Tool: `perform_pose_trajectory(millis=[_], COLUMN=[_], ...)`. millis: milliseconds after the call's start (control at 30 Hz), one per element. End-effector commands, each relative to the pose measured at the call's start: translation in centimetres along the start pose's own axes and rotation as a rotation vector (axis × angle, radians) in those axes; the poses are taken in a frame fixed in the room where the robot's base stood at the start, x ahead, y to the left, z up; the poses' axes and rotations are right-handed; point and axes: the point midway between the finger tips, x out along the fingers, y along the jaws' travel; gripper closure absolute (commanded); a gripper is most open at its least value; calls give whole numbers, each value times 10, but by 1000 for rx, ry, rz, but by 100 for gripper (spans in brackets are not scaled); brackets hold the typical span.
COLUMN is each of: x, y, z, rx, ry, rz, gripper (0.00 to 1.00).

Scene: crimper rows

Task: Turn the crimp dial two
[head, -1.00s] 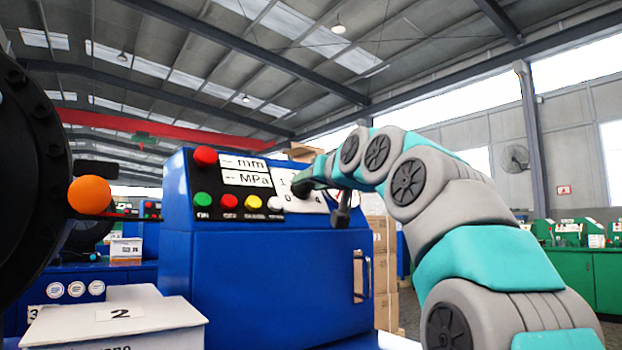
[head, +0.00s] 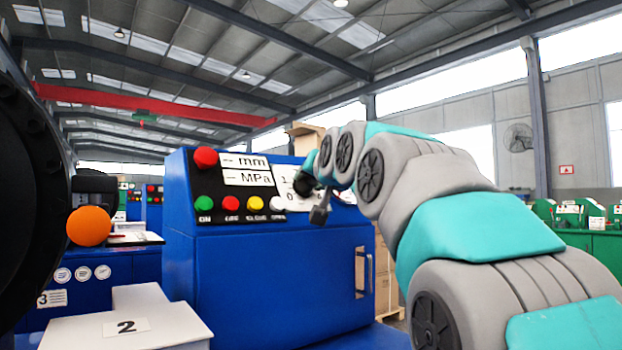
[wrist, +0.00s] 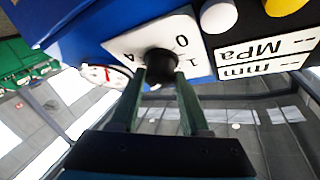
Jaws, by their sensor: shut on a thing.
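The crimp dial is a black round knob (wrist: 158,62) on a white plate (wrist: 120,45) with the numbers 0, 1 and 4 showing. The plate also shows in the head view (head: 283,176), on the sloped panel of the blue machine (head: 285,270). My gripper (wrist: 160,76) has its two green fingers on either side of the knob and is shut on it. The knob's pointer cannot be made out.
Red (head: 206,157), green (head: 204,202) and yellow (head: 256,203) buttons sit left of the dial. A round gauge (wrist: 102,76) is beside the plate in the wrist view.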

Motion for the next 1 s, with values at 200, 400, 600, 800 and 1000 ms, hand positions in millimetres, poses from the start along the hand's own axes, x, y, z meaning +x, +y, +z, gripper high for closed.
perform_pose_trajectory(millis=[200, 400, 600, 800, 1000], x=[0, 0, 0, -2, -16], y=[0, 0, 0, 0, 0], z=[-1, 0, 0, 0, 0], rx=[-1, -1, -1, -1, -1], ry=[2, 1, 0, 1, 2], rz=[-1, -1, 0, -1, -1], gripper=[53, 31, 24, 24, 24])
